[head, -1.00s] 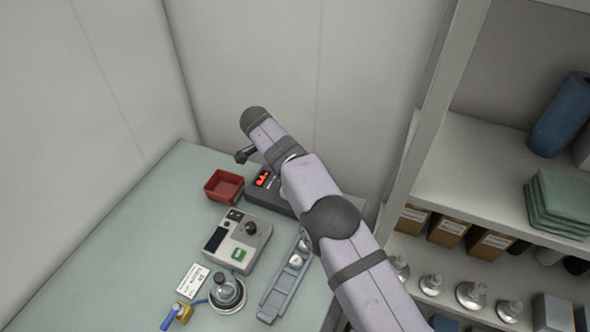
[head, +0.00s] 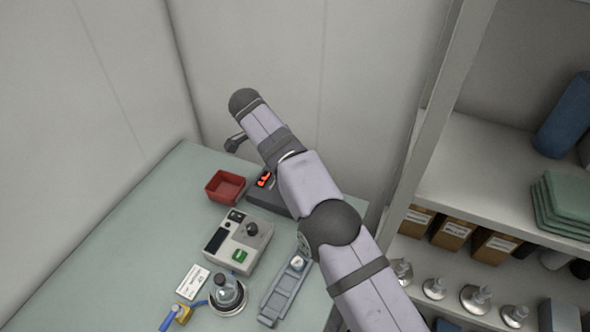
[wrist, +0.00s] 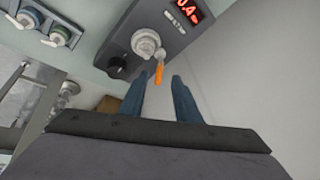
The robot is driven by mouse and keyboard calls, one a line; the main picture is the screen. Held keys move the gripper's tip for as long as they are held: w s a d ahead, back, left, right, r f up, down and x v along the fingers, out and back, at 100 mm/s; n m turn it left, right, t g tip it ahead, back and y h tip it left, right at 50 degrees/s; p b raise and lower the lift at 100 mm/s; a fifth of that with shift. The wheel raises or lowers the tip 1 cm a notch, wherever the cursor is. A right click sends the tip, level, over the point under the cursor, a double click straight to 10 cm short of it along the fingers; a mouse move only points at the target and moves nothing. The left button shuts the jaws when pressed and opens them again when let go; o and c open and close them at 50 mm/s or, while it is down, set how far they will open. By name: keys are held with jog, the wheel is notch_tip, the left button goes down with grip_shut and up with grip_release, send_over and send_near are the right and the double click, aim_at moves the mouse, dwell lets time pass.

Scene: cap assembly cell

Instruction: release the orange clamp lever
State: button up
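The orange clamp lever (wrist: 158,74) shows in the wrist view, hanging down in the picture from a pale round clamp (wrist: 147,42) on a dark grey device. My gripper (wrist: 159,80) is open, with one dark blue finger on each side of the lever in the picture. I see a gap between the lever and each finger; I cannot tell whether the fingertips reach its depth. In the head view my arm covers part of the dark device (head: 284,201), and the lever and my fingers are hidden.
A black knob (wrist: 117,66) sits beside the clamp. In the head view, a red bin (head: 225,186), a grey box with a green button (head: 238,241) and a grey rail (head: 283,291) stand nearby. Walls close off the back and left; a shelf (head: 475,160) stands right.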

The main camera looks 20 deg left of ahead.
jog(key=shift+v, duration=0.95)
jog(key=shift+d, duration=0.1)
